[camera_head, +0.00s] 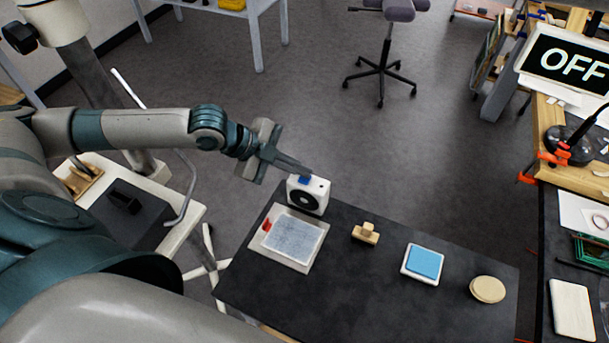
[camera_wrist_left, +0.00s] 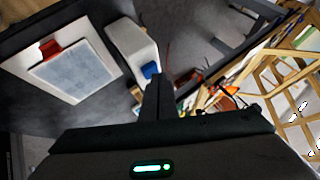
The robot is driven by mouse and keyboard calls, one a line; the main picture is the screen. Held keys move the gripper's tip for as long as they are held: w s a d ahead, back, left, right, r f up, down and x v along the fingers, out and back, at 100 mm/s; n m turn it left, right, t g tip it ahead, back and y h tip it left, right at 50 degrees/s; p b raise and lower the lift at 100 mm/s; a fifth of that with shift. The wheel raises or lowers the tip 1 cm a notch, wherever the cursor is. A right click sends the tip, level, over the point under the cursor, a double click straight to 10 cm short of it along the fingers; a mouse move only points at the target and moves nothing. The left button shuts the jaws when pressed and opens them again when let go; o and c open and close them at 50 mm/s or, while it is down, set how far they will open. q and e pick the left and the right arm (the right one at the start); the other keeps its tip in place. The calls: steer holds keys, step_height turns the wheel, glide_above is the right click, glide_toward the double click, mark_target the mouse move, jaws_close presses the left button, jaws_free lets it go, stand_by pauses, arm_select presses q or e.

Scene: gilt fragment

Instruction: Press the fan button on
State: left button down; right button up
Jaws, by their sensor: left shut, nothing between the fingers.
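The fan (camera_head: 308,197) is a small white box with a round black grille, standing at the far left corner of the dark table. Its blue button (camera_head: 304,180) is on top. In the left wrist view the white fan (camera_wrist_left: 130,46) lies just beyond my fingers, with the blue button (camera_wrist_left: 150,69) by their tips. My left gripper (camera_head: 308,171) is shut and empty, its fingertips right at the button. I cannot tell whether they touch it. My right gripper is not in view. A black sign (camera_head: 570,64) at the upper right reads OFF.
On the dark table (camera_head: 340,270) are a white tray (camera_head: 312,254) with a grey pad, a wooden block (camera_head: 366,234), a blue pad (camera_head: 424,263) in a white frame and a round tan disc (camera_head: 488,289). An office chair (camera_head: 385,60) stands behind on open floor.

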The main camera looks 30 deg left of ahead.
mark_target(299, 178)
arm_select(q)
steer(key=shift+f, duration=0.1)
stand_by(0.5)
steer(key=shift+r+p, duration=0.55)
steer(key=shift+p, duration=0.2)
step_height(299, 178, up, 6)
steer(key=p, duration=0.6)
stand_by(0.5)
